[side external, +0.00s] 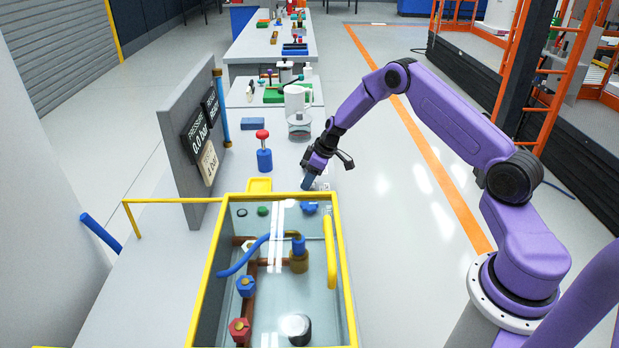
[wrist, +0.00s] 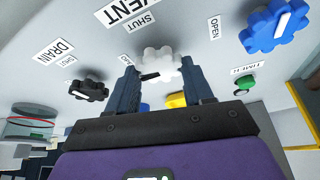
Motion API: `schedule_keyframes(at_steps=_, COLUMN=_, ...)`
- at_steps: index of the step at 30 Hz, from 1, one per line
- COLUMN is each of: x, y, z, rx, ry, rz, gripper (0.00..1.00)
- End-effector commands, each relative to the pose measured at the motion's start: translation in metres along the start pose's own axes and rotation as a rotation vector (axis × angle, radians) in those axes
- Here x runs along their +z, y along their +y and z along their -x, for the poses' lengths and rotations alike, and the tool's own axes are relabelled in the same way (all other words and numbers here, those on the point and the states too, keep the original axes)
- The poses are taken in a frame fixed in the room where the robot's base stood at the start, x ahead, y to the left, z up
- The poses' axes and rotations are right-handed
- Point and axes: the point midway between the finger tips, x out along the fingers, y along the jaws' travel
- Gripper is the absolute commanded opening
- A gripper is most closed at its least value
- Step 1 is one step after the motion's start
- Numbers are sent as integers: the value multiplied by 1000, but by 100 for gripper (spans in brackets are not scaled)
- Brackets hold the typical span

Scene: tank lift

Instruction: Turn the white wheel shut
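The white wheel (wrist: 160,62) is a lobed knob on a pale panel in the wrist view. A VENT label (wrist: 128,8) and a SHUT label (wrist: 139,22) are beside it. A dark pointer (wrist: 150,76) shows at its lower edge. My gripper (wrist: 160,82) is open, with one dark blue finger on each side of the wheel near its rim. I cannot tell whether the fingers touch it. In the side external view my gripper (side external: 309,182) points down at the bench by the tank's far end; the wheel is not clear there.
A black wheel (wrist: 88,90) by a DRAIN label and a blue wheel (wrist: 276,25) by an OPEN label flank the white one. Green (wrist: 245,82) and yellow (wrist: 176,100) parts sit close by. The yellow-rimmed tank (side external: 222,250) and a grey gauge panel (side external: 190,150) stand nearby.

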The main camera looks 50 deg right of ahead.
Motion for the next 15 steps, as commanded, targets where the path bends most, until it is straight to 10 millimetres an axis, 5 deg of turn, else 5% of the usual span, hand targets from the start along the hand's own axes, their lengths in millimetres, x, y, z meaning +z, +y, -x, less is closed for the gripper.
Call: schedule_keyframes(at_steps=15, x=0, y=-1, z=0, rx=45, ry=-2, rz=-110, gripper=21)
